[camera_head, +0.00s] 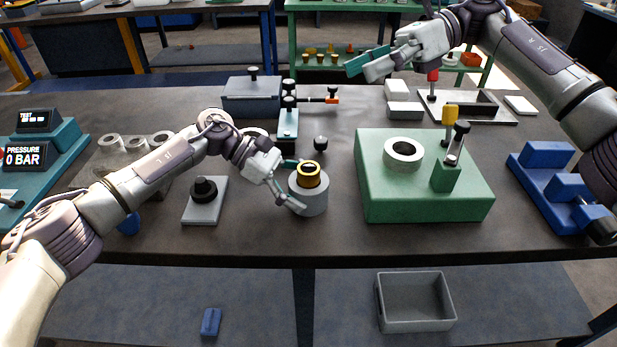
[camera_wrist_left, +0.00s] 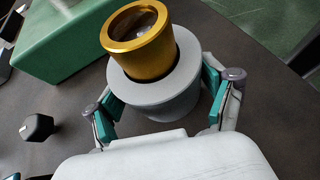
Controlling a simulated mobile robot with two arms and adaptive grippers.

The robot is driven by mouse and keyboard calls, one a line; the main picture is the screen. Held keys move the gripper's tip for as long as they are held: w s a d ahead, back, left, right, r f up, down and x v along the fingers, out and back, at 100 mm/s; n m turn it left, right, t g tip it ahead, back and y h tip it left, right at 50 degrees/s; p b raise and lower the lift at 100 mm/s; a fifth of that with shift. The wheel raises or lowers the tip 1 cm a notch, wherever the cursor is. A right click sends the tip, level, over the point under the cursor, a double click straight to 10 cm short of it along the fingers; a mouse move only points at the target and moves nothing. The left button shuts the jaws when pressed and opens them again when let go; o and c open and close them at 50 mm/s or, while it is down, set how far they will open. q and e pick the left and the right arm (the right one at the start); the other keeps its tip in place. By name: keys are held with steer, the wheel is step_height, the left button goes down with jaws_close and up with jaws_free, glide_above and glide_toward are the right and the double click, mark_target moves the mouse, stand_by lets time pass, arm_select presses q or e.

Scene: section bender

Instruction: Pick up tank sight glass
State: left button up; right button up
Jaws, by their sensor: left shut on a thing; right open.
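The tank sight glass, seemingly the brass ring (camera_head: 309,174) with a clear disc inside, sits in the top of a grey cylinder (camera_head: 308,200) on the bench. In the left wrist view the brass ring (camera_wrist_left: 148,52) stands out of the grey cylinder (camera_wrist_left: 178,88). My left gripper (camera_head: 294,183) is shut on the grey cylinder, with one teal-padded finger on each side, below the brass ring; its fingers also show in the left wrist view (camera_wrist_left: 160,108). My right gripper (camera_head: 366,66) is open and empty above the back of the bench.
A green block (camera_head: 375,187) with a pale ring (camera_head: 403,154) stands right of the cylinder. A small dark knob (camera_head: 321,143) lies behind it, and a grey plate with a black knob (camera_head: 204,206) is to the left. A blue fixture (camera_head: 548,190) stands far right. The bench front is clear.

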steer(key=s+a+f+n+h, duration=0.2)
steer(key=a+f+h, duration=0.3)
steer(key=a+h, duration=0.1)
steer(key=t+h, duration=0.5)
steer(key=h, duration=0.2)
glide_above(309, 167)
steer(key=f, duration=0.8)
steer(key=shift+w+f, duration=0.3)
steer(key=f, duration=0.4)
steer(key=shift+s+f, duration=0.3)
steer(key=shift+s, duration=0.1)
steer(key=shift+f, duration=0.4)
steer(key=shift+r, duration=0.1)
steer(key=c, duration=1.4)
steer(key=shift+o, duration=0.2)
step_height(309, 167, up, 10)
